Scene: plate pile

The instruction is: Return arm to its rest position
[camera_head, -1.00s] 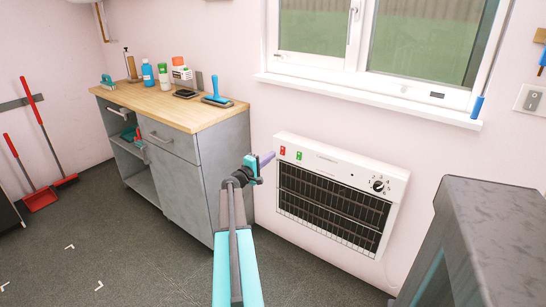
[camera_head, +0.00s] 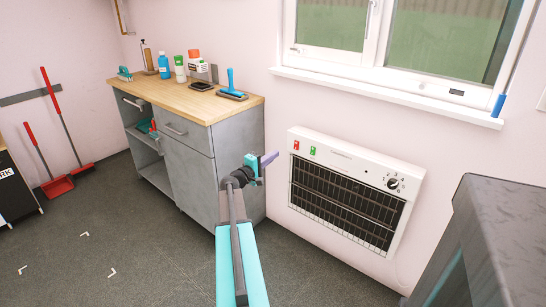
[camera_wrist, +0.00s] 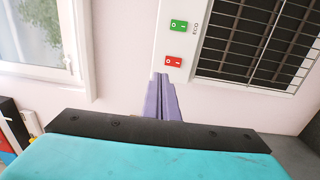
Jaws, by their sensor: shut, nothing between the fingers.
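My gripper (camera_head: 269,158) is at the end of my teal and grey arm, in the middle of the head view. Its purple fingers point right, toward the wall heater, with nothing between them. In the wrist view the two purple fingers (camera_wrist: 162,98) lie side by side and shut. No plates show in either view.
A wall heater (camera_head: 345,211) hangs right of my gripper; its switches also show in the wrist view (camera_wrist: 178,25). A grey cabinet (camera_head: 190,178) with bottles and brushes on its wooden top stands behind left. A dark grey surface (camera_head: 505,215) rises at right. Floor at left is open.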

